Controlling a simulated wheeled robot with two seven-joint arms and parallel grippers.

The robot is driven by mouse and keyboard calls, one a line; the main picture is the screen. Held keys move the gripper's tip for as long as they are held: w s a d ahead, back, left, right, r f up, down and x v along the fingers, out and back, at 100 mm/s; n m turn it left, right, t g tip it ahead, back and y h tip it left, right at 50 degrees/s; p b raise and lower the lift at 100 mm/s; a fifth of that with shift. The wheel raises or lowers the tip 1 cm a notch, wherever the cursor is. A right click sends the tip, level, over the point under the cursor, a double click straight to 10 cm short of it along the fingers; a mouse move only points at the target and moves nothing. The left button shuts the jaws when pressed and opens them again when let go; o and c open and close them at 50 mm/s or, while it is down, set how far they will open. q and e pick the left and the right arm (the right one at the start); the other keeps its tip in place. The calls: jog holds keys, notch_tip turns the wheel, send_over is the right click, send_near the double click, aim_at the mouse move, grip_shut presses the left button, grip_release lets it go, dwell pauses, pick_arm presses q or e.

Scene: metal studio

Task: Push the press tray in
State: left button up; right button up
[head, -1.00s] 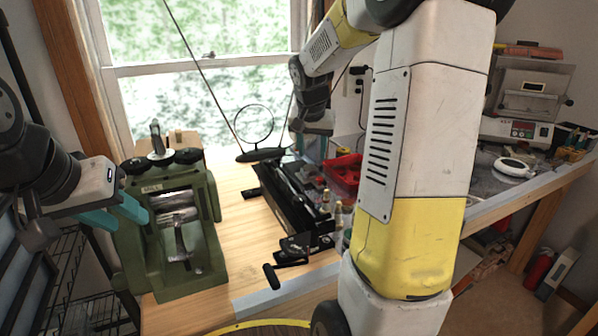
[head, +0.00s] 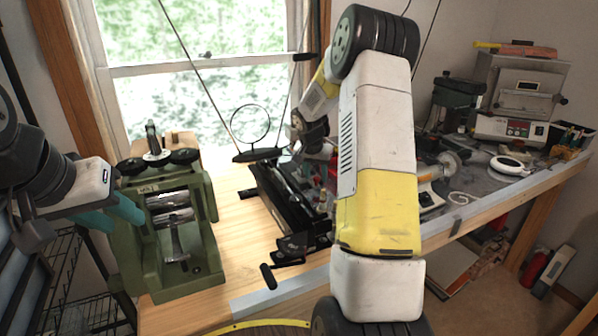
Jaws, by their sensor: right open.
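A long black bench device (head: 283,208) with a crank handle lies on the wooden bench in the middle. I cannot make out a separate press tray on it, and my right arm hides its right side. My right gripper (head: 321,152) is beyond the device's far end, mostly hidden behind my own arm; its jaws are open, and I cannot tell whether it touches anything. A green machine with rollers (head: 170,235) stands at the left. My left gripper (head: 112,216), with teal fingers apart, is open at its left side.
A round lens on a stand (head: 251,128) is near the window. A green and black upright machine (head: 457,102) and a white box with a display (head: 522,90) stand at the back right. A white round item (head: 507,165) lies on the grey bench. Wood between the machines is clear.

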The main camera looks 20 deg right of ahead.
jog(key=shift+f, duration=0.2)
jog(key=shift+c, duration=0.4)
grip_shut()
jog(key=shift+w, duration=0.15)
dwell(0.9)
